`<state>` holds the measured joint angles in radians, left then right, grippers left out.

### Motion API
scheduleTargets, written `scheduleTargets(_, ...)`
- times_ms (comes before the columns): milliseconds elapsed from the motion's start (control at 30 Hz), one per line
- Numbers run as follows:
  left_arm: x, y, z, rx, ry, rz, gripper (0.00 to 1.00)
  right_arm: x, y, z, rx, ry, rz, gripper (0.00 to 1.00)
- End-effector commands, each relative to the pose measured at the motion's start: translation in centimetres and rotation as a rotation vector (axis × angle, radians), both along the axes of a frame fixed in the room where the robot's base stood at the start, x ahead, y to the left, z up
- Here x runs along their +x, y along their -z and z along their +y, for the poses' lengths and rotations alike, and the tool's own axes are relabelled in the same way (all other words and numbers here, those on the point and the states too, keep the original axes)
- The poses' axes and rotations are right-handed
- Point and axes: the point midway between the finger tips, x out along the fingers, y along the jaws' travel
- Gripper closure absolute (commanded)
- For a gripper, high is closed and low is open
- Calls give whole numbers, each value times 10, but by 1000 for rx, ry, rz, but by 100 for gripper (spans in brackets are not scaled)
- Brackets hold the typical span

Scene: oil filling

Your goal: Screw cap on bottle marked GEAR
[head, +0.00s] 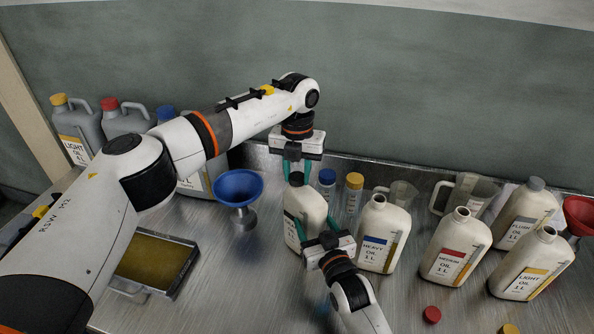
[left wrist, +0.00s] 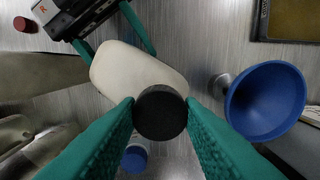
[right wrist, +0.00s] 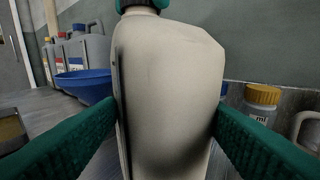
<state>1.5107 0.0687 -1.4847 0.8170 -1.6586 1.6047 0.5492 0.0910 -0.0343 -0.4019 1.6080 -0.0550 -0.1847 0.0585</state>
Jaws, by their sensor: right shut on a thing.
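The cream bottle (head: 304,212) stands upright on the metal bench, its label turned away and unreadable. It also shows in the left wrist view (left wrist: 130,72) and fills the middle of the right wrist view (right wrist: 168,90). A black cap (left wrist: 160,113) is at its neck. My left gripper (head: 297,172) points down from above, with its fingers (left wrist: 161,106) on either side of the cap. They look close against it, but I cannot tell whether they grip. My right gripper (head: 327,243) is shut on the bottle body, one finger on each side (right wrist: 168,112).
A blue funnel (head: 238,186) stands left of the bottle. Blue-capped (head: 327,178) and yellow-capped (head: 354,184) small bottles stand behind. HEAVY (head: 383,232), MEDIUM (head: 455,246) and LIGHT (head: 532,263) oil bottles stand uncapped at right. A red cap (head: 432,314) lies in front.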

Motion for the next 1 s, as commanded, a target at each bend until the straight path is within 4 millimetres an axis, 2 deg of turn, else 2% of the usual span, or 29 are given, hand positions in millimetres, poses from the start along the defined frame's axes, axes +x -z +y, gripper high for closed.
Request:
scheduleTargets(367, 0, 0, 0, 0, 7, 0, 95, 0, 0, 0, 0, 1, 0, 100)
scheduleTargets(400, 0, 0, 0, 0, 7, 0, 63, 0, 0, 0, 0, 1, 0, 100)
scheduleTargets(533, 0, 0, 0, 0, 7, 0, 42, 0, 0, 0, 0, 1, 0, 100)
scheduleTargets(833, 0, -2, 0, 0, 7, -1, 42, 0, 0, 0, -1, 1, 0, 100)
scheduleTargets(1000, 1, -21, 0, -2, 7, -3, 42, 0, 0, 0, -1, 1, 0, 100)
